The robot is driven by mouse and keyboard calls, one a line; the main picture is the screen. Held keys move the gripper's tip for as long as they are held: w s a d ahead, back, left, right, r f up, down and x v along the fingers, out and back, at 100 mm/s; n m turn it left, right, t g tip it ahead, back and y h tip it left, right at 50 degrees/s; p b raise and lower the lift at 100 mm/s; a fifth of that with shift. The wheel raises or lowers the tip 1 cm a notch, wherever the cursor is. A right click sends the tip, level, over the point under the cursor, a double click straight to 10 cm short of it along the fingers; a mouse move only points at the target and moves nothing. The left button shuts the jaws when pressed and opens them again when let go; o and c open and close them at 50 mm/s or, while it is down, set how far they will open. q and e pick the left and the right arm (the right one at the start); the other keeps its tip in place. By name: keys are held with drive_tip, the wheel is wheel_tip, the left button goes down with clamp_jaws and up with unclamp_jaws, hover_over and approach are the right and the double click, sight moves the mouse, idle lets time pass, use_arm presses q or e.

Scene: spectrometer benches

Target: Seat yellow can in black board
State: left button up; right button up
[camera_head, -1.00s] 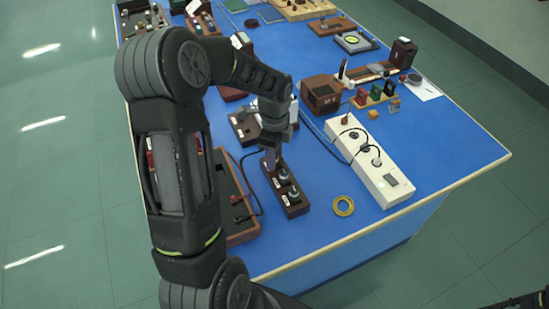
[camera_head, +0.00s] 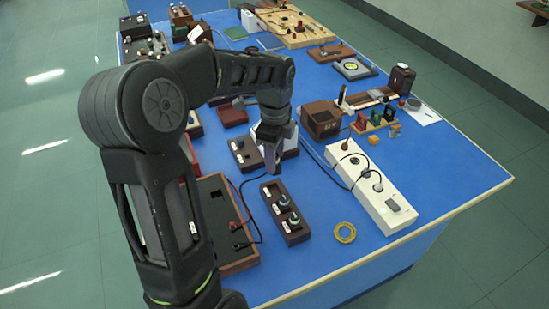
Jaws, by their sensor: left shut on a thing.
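My left gripper (camera_head: 268,134) points down over the middle of the blue bench, shut on a slim purple-grey thing (camera_head: 272,163) that hangs below the fingers. It is held in the air, just beyond a dark block (camera_head: 287,215) with white labels and round metal-topped pieces along it. I cannot make out a yellow can; the held thing does not look clearly yellow. A small dark board (camera_head: 240,148) lies behind the gripper, partly hidden by it; I cannot tell if it is the black board. My right gripper is not in view.
A brown tray with dark lining (camera_head: 222,222) lies at left, partly behind my arm. A white power strip (camera_head: 370,185) with black cables stands at right. Bare blue bench lies between block and strip.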

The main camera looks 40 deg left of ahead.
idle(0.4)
use_arm(q)
drive_tip(key=shift+r+p, duration=1.2)
drive_tip(key=shift+r, duration=0.3)
drive_tip(key=shift+w+d+f+n, duration=0.15)
drive_tip(key=shift+w+d+n, duration=0.15)
drive_tip(key=shift+d, duration=0.15)
drive_tip(key=w+d+f+n, duration=0.2)
drive_tip(key=w+d+n, duration=0.1)
drive_tip(key=d+n, duration=0.4)
drive_tip(key=w+d+f+n, duration=0.1)
drive_tip(key=w+d+n, duration=0.3)
drive_tip(key=d, duration=0.6)
drive_tip(key=n, duration=0.2)
drive_tip(key=shift+d+f+n, duration=0.15)
drive_tip(key=shift+f+n, duration=0.2)
drive_tip(key=shift+n, duration=0.05)
